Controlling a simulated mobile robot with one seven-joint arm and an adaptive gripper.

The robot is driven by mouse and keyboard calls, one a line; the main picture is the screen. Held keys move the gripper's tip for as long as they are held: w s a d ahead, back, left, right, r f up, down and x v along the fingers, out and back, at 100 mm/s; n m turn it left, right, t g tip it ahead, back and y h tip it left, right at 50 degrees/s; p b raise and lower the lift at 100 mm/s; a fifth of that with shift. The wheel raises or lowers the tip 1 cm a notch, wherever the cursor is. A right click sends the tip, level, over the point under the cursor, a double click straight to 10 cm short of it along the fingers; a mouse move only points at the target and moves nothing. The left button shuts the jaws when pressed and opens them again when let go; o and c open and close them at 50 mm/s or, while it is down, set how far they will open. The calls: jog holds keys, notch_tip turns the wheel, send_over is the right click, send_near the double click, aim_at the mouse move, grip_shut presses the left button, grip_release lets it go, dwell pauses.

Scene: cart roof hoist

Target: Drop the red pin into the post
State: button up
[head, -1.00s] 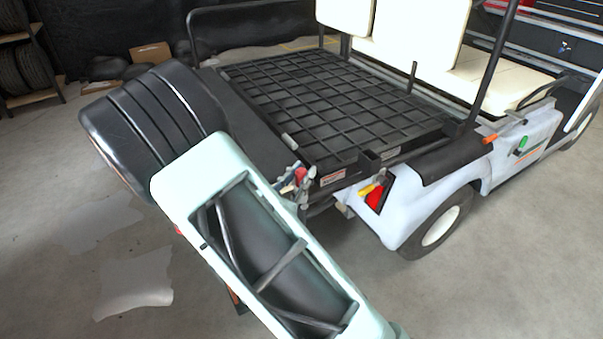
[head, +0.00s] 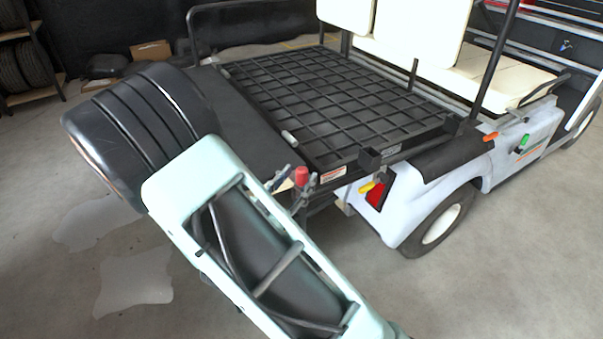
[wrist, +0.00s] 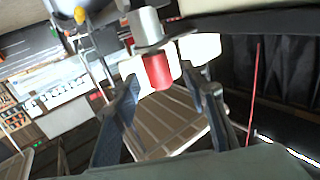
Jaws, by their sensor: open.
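The red pin (head: 301,175) is upright at the cart's rear corner, directly above a grey metal post (head: 302,194). In the wrist view the red pin (wrist: 157,71) lies between my spread fingers, in line with a flanged grey metal piece (wrist: 147,28). My gripper (wrist: 166,100) is open, with a gap between each finger and the pin. In the head view my gripper (head: 297,184) is at the pin, its fingers partly hidden behind my arm. How deep the pin sits in the post cannot be told.
The cart's black grid deck (head: 345,100) lies just behind the post. A yellow-handled piece (head: 367,187) is near the red tail light (head: 377,195). An orange piece (head: 490,137) and a green piece (head: 523,141) are farther along the side. The floor in front is clear.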

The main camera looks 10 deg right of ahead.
jog(key=v, duration=0.9)
jog(key=shift+s, duration=0.2)
jog(key=shift+a, duration=0.1)
